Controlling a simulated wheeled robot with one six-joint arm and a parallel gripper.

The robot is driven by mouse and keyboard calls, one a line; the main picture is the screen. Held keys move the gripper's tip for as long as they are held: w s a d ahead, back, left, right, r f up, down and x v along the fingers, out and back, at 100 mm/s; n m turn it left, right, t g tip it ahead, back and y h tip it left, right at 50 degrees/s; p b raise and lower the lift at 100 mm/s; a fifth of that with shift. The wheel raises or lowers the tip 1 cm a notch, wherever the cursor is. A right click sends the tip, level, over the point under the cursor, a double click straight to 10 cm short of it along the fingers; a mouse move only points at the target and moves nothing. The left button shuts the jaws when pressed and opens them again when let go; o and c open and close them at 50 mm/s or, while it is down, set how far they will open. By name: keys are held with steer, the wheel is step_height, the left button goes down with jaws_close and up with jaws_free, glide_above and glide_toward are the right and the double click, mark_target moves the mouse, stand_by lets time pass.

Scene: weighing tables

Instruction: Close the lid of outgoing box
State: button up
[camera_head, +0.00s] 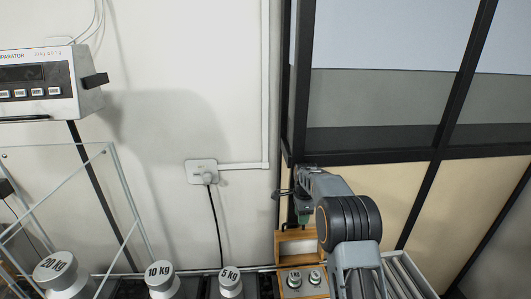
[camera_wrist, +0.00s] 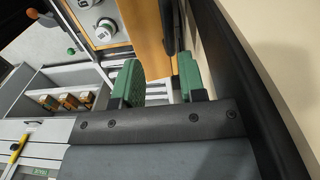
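The outgoing box appears to be the small wooden box (camera_head: 279,285) at the bottom of the head view, with metal weights (camera_head: 294,279) in it. Its lid (camera_head: 298,234) stands raised at the back, wood-framed with a pale panel. My gripper (camera_head: 303,213) is just above the lid, partly hidden by my arm. In the wrist view, the green fingers of my gripper (camera_wrist: 158,82) are apart. A wooden board (camera_wrist: 147,42), likely the lid, reaches into the gap between them. I cannot tell whether a finger touches it.
A dark-framed partition (camera_head: 297,90) rises close behind the box. A roller conveyor (camera_head: 405,275) is at right. Large weights, marked 20 kg (camera_head: 57,268), 10 kg (camera_head: 159,272) and 5 kg (camera_head: 230,276), stand at left. Shelves with small boxes (camera_wrist: 68,101) show in the wrist view.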

steer(key=s+a+r+n+t, duration=0.2)
steer(key=s+r+n, duration=0.7)
steer(key=s+r, duration=0.45)
steer(key=s+f+n+t, duration=0.1)
steer(key=s+n+t, duration=0.2)
steer(key=s+n, duration=1.05)
steer(key=n+b, duration=0.2)
steer(key=n, duration=1.1)
glide_above(294, 230)
step_height(294, 230, down, 16)
steer(key=shift+r, duration=0.2)
